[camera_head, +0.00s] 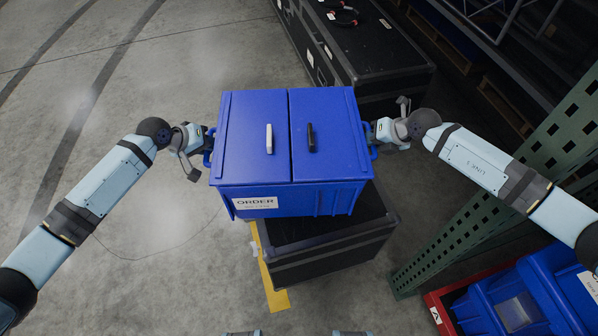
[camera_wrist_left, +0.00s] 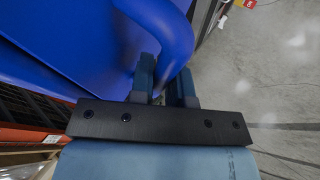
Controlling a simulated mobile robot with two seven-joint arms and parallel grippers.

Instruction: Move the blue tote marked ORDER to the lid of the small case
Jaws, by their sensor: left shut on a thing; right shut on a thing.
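The blue tote (camera_head: 245,175) has a white ORDER label low on its front, two closed lid halves and a white and a black handle on top. It is between my two grippers, over the small black case (camera_head: 330,245); I cannot tell whether it touches the case lid. My left gripper (camera_head: 208,146) is shut on the tote's left side handle. In the left wrist view that blue handle (camera_wrist_left: 178,45) passes between the fingers (camera_wrist_left: 165,85). My right gripper (camera_head: 372,138) is shut on the right side handle. The tote hides the back of the small case.
A large black case (camera_head: 375,45) with red-handled items on top stands behind. A green perforated rack post (camera_head: 480,210) is close on the right. Another blue tote (camera_head: 540,295) sits in a red-edged bay at lower right. Yellow floor tape (camera_head: 268,270) runs beside the small case. The left floor is clear.

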